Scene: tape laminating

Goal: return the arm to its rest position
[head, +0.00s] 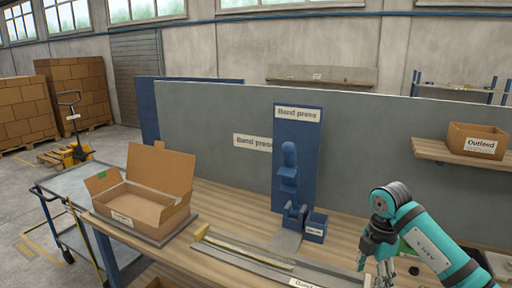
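My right arm, teal and grey, comes in from the right. Its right gripper (375,268) points down over the right part of the wooden bench (235,202). Its grey fingers look spread apart, with nothing seen between them. The lower fingertips reach close to the bottom edge of the view. My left arm and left gripper are not in view.
A blue band press (297,150) stands mid-bench before a grey panel (220,115). A long grey guide (260,262) lies at the front. An open carton (145,195) sits left. An Outfeed box (478,141) rests on a shelf (440,151). A cart (75,187) stands left.

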